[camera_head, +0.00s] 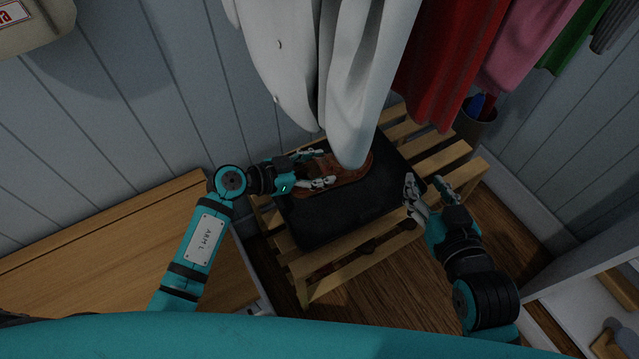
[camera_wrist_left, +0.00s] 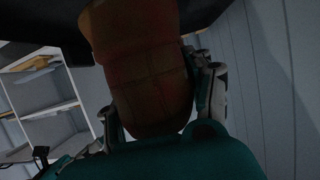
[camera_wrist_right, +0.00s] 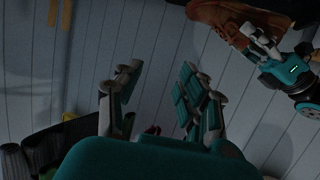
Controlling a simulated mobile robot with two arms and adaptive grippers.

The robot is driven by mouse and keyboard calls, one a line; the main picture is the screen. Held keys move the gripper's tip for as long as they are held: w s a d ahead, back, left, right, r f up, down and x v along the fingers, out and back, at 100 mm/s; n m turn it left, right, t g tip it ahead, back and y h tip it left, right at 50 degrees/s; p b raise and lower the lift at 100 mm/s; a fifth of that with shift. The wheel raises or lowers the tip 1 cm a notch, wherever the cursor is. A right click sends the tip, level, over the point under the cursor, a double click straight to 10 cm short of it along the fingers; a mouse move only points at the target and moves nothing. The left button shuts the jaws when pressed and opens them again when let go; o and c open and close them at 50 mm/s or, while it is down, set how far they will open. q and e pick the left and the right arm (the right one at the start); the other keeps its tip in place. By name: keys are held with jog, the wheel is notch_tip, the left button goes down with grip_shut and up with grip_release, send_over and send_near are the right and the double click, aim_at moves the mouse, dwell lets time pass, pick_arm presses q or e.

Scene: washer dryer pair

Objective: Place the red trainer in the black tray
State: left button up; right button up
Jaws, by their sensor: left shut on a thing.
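The red trainer (camera_head: 343,177) looks brown-red in the dim light and lies over the black tray (camera_head: 345,215) on the slatted wooden rack. White hanging cloth hides part of it in the head view. My left gripper (camera_head: 326,167) is shut on the trainer's near end; the trainer (camera_wrist_left: 140,75) fills the middle of the left wrist view between the fingers. Whether the trainer touches the tray I cannot tell. My right gripper (camera_head: 427,187) is open and empty at the tray's right side. The right wrist view shows the trainer (camera_wrist_right: 235,18) at upper right.
White garments (camera_head: 330,70) and a red garment (camera_head: 450,60) hang low above the rack (camera_head: 440,160). A wooden bench (camera_head: 110,260) stands at left. A dark bin (camera_head: 477,120) stands behind the rack. White shelving (camera_head: 590,275) is at right.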

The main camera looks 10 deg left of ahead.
pick_arm(q)
jog(key=shift+f+b, duration=0.35)
jog(key=shift+f, duration=0.5)
notch_tip(320, 180, down, 4)
jog(key=shift+r+b, duration=0.25)
jog(key=shift+b, duration=0.9)
pick_arm(e)
notch_tip(320, 180, up, 14)
jog(key=a+t+y, duration=0.2)
jog(key=t+y, duration=0.1)
jog(key=t, duration=0.5)
jog(key=shift+s+f+t, duration=0.15)
jog(key=shift+s+t, duration=0.1)
jog(key=shift+t, duration=0.15)
pick_arm(q)
jog(key=o, duration=1.2)
jog(key=shift+f, duration=0.15)
pick_arm(e)
jog(key=shift+w+f, duration=0.1)
jog(key=shift+f, duration=0.1)
pick_arm(q)
jog(key=shift+o, duration=0.2)
